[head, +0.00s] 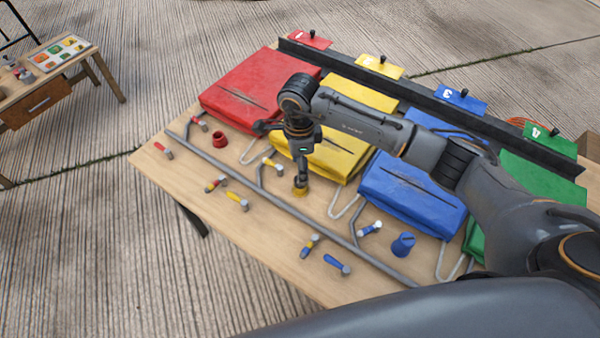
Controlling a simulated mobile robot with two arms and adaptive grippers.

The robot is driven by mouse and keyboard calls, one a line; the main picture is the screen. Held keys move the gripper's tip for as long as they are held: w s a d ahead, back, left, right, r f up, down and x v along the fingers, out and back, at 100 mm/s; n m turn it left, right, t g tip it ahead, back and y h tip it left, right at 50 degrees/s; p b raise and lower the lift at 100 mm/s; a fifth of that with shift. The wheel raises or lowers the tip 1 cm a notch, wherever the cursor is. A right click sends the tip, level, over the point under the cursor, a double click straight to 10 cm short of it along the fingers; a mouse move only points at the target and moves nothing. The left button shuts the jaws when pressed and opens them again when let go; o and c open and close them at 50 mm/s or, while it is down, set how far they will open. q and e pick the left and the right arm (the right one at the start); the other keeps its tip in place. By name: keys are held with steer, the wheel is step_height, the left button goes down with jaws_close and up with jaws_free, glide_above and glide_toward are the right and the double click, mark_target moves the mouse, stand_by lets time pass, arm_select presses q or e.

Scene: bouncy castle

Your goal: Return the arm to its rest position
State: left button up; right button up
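My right arm (370,125) reaches in from the right across the table. Its gripper (301,181) points down over the front of the yellow bag. A small yellow cap (300,192) is right at the fingertips, above or on the tabletop. I cannot tell whether the fingers hold it or are just apart from it. My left gripper is not in view.
The wooden table (255,255) carries a red bag (255,90), yellow bag (330,155), blue bag (410,195), a grey pipe (290,208), red cap (219,139), blue cap (403,244) and several small valves. A side table (50,85) stands left. Open floor lies between.

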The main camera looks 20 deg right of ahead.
steer(key=shift+r, duration=0.85)
steer(key=shift+r, duration=0.1)
